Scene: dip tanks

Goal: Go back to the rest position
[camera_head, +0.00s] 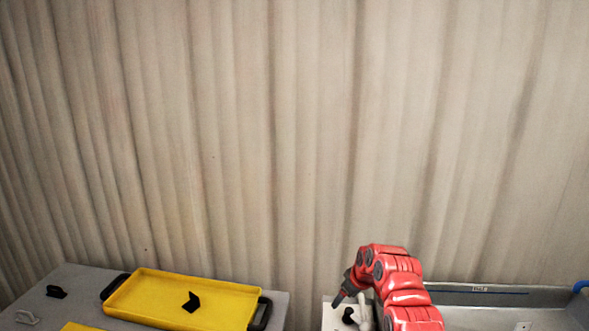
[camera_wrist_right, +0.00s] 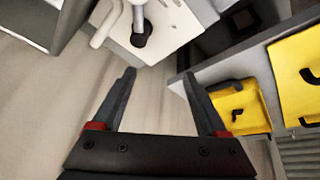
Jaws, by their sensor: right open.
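My right gripper (camera_head: 340,299) is at the end of the red arm, low and right of centre in the head view. In the right wrist view my right gripper (camera_wrist_right: 158,88) has its two dark fingers spread wide, with nothing between them. Beyond the fingertips is a white panel (camera_wrist_right: 172,38) with a dark round piece (camera_wrist_right: 142,40) and a pale post on it. The fingers look apart from it. My left gripper is not in view.
A yellow tray (camera_head: 225,297) with black handles stands on a grey table (camera_head: 70,277) at the left, holding a small black bracket (camera_head: 191,301). A grey tank (camera_head: 480,297) is at the right. A pale curtain (camera_head: 290,130) fills the back. A gap separates the table and the tank side.

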